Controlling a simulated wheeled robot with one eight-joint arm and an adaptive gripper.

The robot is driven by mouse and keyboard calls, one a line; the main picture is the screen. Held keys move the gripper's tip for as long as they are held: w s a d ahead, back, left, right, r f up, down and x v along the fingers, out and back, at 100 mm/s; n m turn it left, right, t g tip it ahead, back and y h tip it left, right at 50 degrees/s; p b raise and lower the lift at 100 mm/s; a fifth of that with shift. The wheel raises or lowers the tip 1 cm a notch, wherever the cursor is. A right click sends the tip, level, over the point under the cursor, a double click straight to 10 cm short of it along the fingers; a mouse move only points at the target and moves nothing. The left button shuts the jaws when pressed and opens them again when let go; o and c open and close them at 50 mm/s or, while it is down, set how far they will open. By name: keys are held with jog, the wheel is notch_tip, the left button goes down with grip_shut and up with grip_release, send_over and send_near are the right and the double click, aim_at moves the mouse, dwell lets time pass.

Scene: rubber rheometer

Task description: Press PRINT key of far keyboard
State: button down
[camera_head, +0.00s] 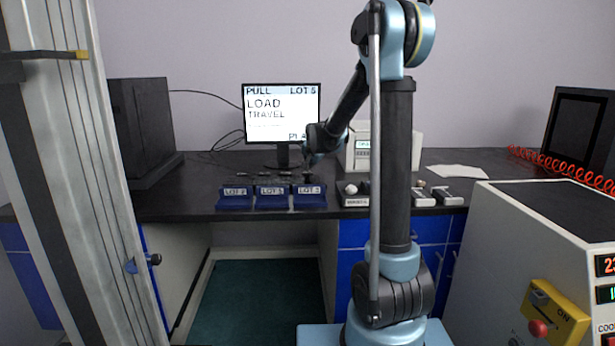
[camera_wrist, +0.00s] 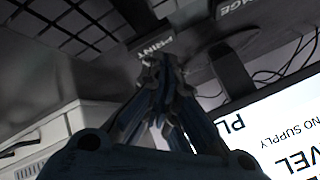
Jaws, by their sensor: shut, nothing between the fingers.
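In the wrist view, the PRINT key (camera_wrist: 157,47) shows its white lettering at the upper middle, right at the tips of my gripper (camera_wrist: 153,65). The gripper fingers are together and empty, pointing at the key. I cannot tell whether they touch it. A dark keyboard (camera_wrist: 75,25) with a grid of keys fills the upper left. A second dark key with lettering ending in "GE" (camera_wrist: 232,10) is at the top right. In the head view, the gripper (camera_head: 309,160) is small over the dark bench in front of the monitor, and the keys cannot be made out.
The monitor (camera_head: 282,105) stands behind the gripper; its screen (camera_wrist: 285,125) is close at right in the wrist view. A white instrument (camera_head: 359,150) stands right of the gripper. Blue lot trays (camera_head: 272,200) line the bench's front edge. Cables lie behind.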

jog(key=shift+f, duration=0.45)
dwell(0.6)
jog(key=shift+r, duration=3.4)
